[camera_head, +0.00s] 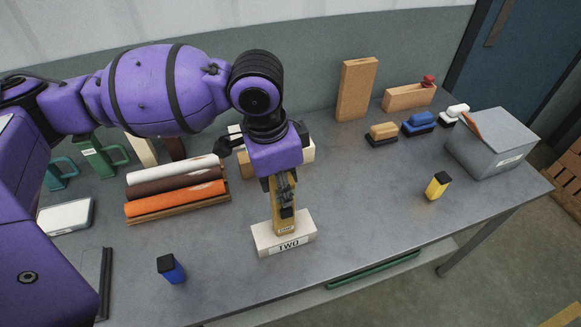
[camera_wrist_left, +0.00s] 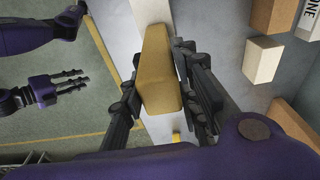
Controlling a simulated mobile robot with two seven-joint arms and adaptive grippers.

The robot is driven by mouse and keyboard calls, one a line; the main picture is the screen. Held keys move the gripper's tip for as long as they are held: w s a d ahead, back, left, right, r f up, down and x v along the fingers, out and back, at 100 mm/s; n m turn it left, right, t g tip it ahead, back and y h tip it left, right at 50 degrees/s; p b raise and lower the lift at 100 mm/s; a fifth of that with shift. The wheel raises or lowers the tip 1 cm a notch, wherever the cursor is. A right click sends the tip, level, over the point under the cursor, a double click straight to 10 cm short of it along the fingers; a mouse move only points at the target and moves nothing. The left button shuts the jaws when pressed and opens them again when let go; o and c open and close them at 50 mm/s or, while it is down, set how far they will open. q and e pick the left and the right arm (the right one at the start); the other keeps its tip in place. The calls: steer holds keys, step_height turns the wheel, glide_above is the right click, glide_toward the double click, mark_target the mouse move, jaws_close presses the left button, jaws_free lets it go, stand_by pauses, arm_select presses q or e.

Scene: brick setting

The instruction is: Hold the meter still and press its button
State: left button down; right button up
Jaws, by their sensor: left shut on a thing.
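The button cannot be made out. My right gripper (camera_wrist_left: 70,84) shows at the left of the left wrist view, fingers apart and empty, away from the meter; it is outside the head view.
A blue black-topped bottle (camera_head: 172,268) and a yellow one (camera_head: 437,185) stand on the grey table (camera_head: 360,200). Rolls (camera_head: 175,190) lie at left. A grey box (camera_head: 492,145), brushes (camera_head: 418,123) and a tan block (camera_head: 356,90) stand at right and back. Front right is mostly clear.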

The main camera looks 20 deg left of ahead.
jaws_close()
steer(key=shift+w+a, duration=0.1)
steer(key=shift+a, duration=0.1)
steer(key=shift+d, duration=0.15)
stand_by(0.8)
